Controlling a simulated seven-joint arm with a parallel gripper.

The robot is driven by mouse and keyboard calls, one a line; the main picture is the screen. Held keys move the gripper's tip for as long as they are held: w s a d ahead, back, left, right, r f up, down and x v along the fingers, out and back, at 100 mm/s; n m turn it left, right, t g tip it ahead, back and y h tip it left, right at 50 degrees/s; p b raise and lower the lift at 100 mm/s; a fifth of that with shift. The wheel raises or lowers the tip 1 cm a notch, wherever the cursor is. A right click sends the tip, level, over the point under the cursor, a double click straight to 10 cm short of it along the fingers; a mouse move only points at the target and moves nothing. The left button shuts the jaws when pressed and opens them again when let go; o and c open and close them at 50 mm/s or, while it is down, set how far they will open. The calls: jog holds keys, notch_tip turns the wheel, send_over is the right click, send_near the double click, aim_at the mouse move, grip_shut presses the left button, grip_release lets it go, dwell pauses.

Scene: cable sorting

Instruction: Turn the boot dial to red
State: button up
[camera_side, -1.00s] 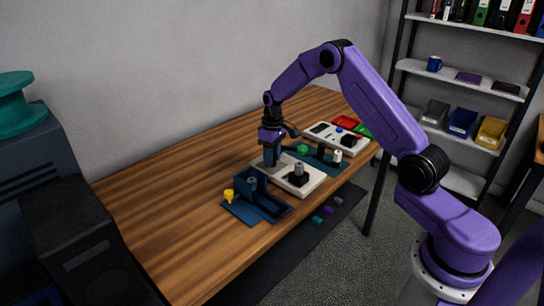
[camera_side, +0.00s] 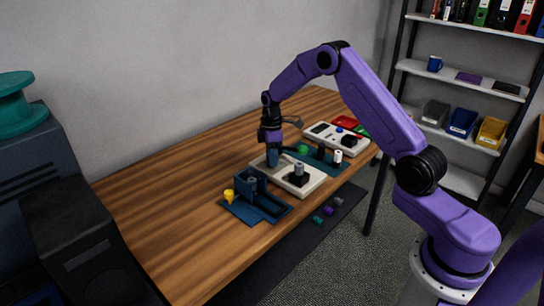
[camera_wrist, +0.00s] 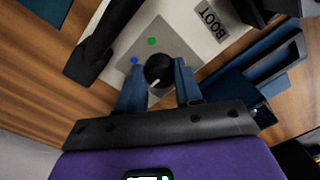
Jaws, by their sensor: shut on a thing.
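The boot dial (camera_wrist: 159,71) is a round black knob with a white pointer line, on a grey plate (camera_wrist: 178,45) of the cream panel (camera_side: 312,184). A BOOT label (camera_wrist: 209,21) is beside it. In the wrist view the pointer aims to the lower left. A green dot (camera_wrist: 151,41) and a blue dot (camera_wrist: 134,60) show around the knob; no red dot is visible, and part of the plate is hidden by my fingers. My gripper (camera_wrist: 160,68) is shut on the dial from both sides. In the side view my gripper (camera_side: 273,162) hides the dial.
A dark blue fixture (camera_side: 270,208) and a yellow piece (camera_side: 228,196) are in front. Another cream panel (camera_side: 347,141) stands farther back. The table's left side (camera_side: 150,200) is clear.

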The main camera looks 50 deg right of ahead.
dwell(0.5)
jog(key=o, duration=1)
jog(key=shift+o, duration=0.2)
notch_tip(320, 180, up, 18)
jog(key=shift+w+d+f, duration=0.15)
jog(key=shift+w+f, duration=0.1)
jog(key=shift+w, duration=0.05)
